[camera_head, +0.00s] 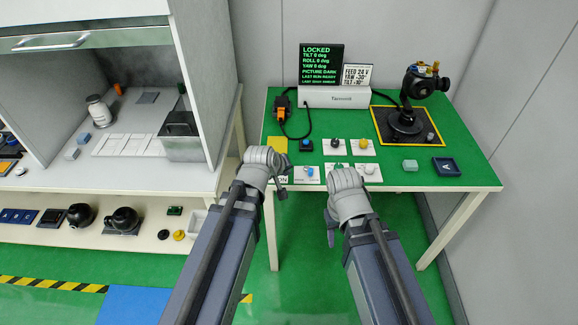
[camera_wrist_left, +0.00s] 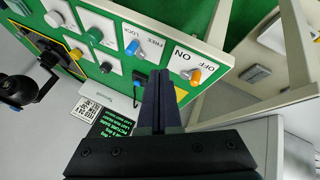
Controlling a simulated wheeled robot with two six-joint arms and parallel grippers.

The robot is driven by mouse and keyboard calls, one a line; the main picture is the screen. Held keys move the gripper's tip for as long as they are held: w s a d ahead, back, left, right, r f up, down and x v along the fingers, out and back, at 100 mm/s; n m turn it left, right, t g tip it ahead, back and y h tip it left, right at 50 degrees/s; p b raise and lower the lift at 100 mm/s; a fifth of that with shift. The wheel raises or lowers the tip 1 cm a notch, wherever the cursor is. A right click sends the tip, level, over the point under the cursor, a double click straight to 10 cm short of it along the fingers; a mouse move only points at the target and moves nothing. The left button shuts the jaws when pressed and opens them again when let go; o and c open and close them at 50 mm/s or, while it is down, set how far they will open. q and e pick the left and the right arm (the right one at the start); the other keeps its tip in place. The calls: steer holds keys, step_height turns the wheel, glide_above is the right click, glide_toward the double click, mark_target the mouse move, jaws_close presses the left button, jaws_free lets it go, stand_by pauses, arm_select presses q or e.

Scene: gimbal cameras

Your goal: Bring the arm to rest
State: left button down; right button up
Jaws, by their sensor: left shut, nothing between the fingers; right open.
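My left arm ends over the front left edge of the green bench (camera_head: 455,175). My left gripper (camera_head: 283,188) is small and partly hidden by its wrist there. In the left wrist view its dark fingers (camera_wrist_left: 160,100) are together with nothing between them. They point toward the orange ON/OFF knob (camera_wrist_left: 195,77) and the blue FREE/LOCK knob (camera_wrist_left: 132,47), apparently without holding either. My right gripper (camera_head: 330,230) is open, mostly hidden beside its wrist, in front of the bench's front edge.
On the bench are a black display (camera_head: 321,65) reading LOCKED, a white Tammill unit (camera_head: 335,97), several knob plates and a black gimbal camera (camera_head: 408,110) on a yellow-edged pad. A shelved cabinet (camera_head: 205,150) stands at the left. Green floor (camera_head: 330,285) shows below.

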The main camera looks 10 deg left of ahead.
arm_select(q)
steer(key=shift+p+v, duration=0.35)
steer(key=shift+v, duration=0.7)
arm_select(e)
steer(key=shift+s+r, duration=0.15)
steer(key=shift+r, duration=0.65)
